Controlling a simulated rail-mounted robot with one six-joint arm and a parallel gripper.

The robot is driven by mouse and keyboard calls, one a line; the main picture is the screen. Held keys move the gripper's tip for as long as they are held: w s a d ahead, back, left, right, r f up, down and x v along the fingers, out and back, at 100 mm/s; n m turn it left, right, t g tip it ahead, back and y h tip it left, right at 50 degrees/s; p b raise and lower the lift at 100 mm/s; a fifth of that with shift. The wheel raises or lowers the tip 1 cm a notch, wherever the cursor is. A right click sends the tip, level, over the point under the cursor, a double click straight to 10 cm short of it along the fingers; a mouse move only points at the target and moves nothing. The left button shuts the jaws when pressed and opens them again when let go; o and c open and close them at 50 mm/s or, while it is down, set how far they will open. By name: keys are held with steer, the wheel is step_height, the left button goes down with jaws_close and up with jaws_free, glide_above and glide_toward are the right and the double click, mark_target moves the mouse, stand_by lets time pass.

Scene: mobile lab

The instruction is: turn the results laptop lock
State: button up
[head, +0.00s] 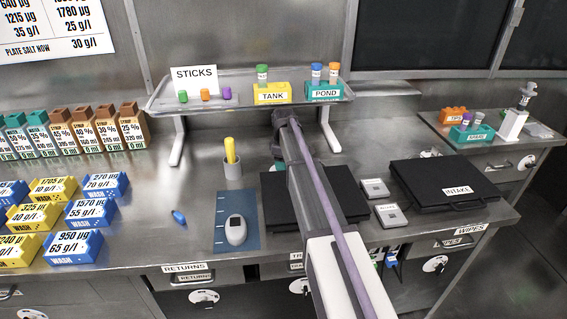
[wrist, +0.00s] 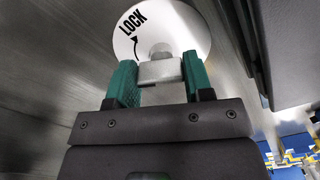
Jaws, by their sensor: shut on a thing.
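In the wrist view a round white lock disc (wrist: 184,31), marked LOCK with a curved arrow, sits against a grey metal surface. A pale handle (wrist: 160,70) stands out from its middle. My gripper (wrist: 160,79) has its green fingers on both sides of this handle and is shut on it. In the head view my arm hides the gripper and this lock. A dark closed laptop (head: 349,194) lies on the bench, partly behind my arm; its label is hidden, so I cannot tell whether it is the results laptop.
A closed laptop marked INTAKE (head: 440,184) lies to the right, with two small grey boxes (head: 382,201) beside my arm. A raised shelf (head: 245,101) holds the tank and pond racks. A blue mat (head: 226,205) with a white device lies left. A dark edge (wrist: 287,50) is close right of the gripper.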

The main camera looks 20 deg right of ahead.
steer(key=m, duration=0.6)
steer(key=shift+s+m, duration=0.1)
steer(key=shift+m, duration=0.2)
steer(key=m, duration=0.5)
steer(key=shift+m, duration=0.3)
steer(key=o, duration=0.9)
steer(key=shift+r, duration=0.1)
step_height(320, 180, up, 11)
steer(key=p, duration=1)
steer(key=shift+p, duration=0.4)
steer(key=shift+f, duration=0.25)
